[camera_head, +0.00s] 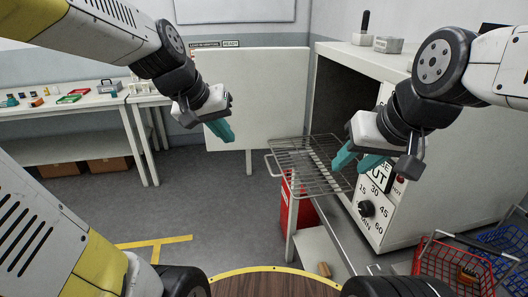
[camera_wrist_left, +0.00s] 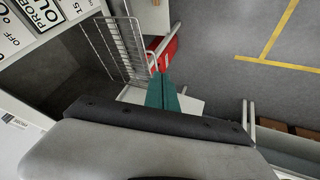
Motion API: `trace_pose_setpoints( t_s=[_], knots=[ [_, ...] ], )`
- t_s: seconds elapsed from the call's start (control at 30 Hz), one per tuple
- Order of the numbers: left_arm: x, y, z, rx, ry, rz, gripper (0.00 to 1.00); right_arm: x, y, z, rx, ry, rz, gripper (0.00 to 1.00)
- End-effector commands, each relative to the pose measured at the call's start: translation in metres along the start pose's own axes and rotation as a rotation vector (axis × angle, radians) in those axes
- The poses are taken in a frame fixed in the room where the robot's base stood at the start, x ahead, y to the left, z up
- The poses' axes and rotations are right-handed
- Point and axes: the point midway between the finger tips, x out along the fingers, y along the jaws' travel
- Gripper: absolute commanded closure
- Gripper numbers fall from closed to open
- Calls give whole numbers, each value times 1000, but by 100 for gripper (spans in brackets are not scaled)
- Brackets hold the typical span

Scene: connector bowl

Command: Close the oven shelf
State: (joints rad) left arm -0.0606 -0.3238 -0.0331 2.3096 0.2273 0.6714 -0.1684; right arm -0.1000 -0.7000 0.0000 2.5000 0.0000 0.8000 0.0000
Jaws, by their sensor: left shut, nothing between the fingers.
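The wire oven shelf (camera_head: 300,168) sticks out of the open white oven (camera_head: 420,185), its front bar toward the left. It also shows in the left wrist view (camera_wrist_left: 112,45). My left gripper (camera_head: 226,134) is shut and empty, with teal fingers, left of the shelf and apart from it, in front of the white door panel (camera_head: 265,95). Its fingers show in the left wrist view (camera_wrist_left: 162,92). My right gripper (camera_head: 349,168) has its teal fingers spread, over the shelf's right part by the oven's control panel (camera_head: 375,200). I cannot tell whether it touches the shelf.
A red box (camera_head: 297,205) stands under the shelf. A red wire basket (camera_head: 455,262) and a blue one (camera_head: 505,245) are at the lower right. A round wooden table edge (camera_head: 270,283) is at the bottom. A workbench (camera_head: 70,112) stands at the left. The floor between is clear.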

Motion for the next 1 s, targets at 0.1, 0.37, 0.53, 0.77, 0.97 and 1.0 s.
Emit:
trace_pose_setpoints(
  t_s=[0.1, 0.37, 0.53, 0.77, 0.97, 1.0],
  knots=[
    [44, -10, -39, -52, -17, 25, 100, 0, 0, 0, 0, 0, 0, 61],
    [142, -45, -95, -151, -22, 36, 100, 0, 0, 0, 0, 0, 0, 61],
    [179, -63, -107, -185, -20, 26, 100, 0, 0, 0, 0, 0, 0, 61],
    [200, -67, -109, -192, -19, 23, 100, 0, 0, 0, 0, 0, 0, 61],
    [238, -66, -107, -193, -24, 24, 100, 0, 0, 0, 0, 0, 0, 61],
    [246, -65, -107, -192, -23, 24, 100, 0, 0, 0, 0, 0, 0, 61]
  ],
)
